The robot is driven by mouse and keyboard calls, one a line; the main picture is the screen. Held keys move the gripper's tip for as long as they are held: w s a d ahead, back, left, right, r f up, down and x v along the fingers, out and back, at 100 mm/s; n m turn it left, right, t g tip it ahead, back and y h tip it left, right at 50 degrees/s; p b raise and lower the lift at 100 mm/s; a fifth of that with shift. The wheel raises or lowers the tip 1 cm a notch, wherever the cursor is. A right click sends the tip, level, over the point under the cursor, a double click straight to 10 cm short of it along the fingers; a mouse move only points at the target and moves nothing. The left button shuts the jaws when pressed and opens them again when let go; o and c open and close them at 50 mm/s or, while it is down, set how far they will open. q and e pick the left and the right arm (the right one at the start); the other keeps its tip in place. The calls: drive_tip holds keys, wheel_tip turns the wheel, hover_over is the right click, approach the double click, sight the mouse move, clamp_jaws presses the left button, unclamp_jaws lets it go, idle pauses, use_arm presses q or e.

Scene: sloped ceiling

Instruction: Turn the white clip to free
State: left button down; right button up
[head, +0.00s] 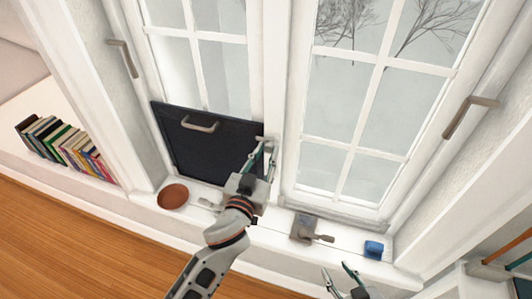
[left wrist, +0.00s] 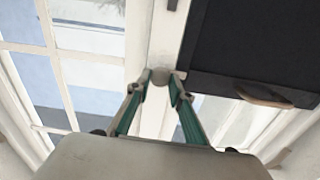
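My left gripper (head: 262,150) is raised at the right edge of a black panel (head: 190,145) in front of the left window. In the left wrist view its two green fingers (left wrist: 161,80) stand apart on either side of a small pale, rounded piece (left wrist: 161,76). This piece sits on the white post next to the panel's corner and looks like the clip. Whether the fingers touch it I cannot tell. In the head view the clip is hard to make out behind the fingers. My right gripper (head: 338,278) is low at the bottom edge, open and empty.
The panel has a pale handle (head: 200,124). On the sill are a brown round dish (head: 173,196), a grey block with a lever (head: 304,228) and a blue block (head: 374,249). Books (head: 70,148) stand at left. Window handles (head: 468,114) stick out.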

use_arm(q)
drive_tip(key=shift+m, duration=0.3)
drive_tip(key=m+p, duration=0.1)
drive_tip(key=m, duration=0.1)
drive_tip(key=shift+r+m, duration=0.1)
drive_tip(key=shift+m, duration=0.3)
drive_tip(key=m+p, duration=0.1)
drive_tip(key=m, duration=0.4)
drive_tip(key=shift+d, duration=0.1)
drive_tip(key=m, duration=0.4)
drive_tip(key=shift+p, duration=0.35)
drive_tip(key=m, duration=0.3)
drive_tip(key=shift+m, duration=0.3)
drive_tip(key=shift+f+m+p, duration=0.2)
drive_tip(key=shift+m+p, duration=0.1)
drive_tip(key=shift+m, duration=0.2)
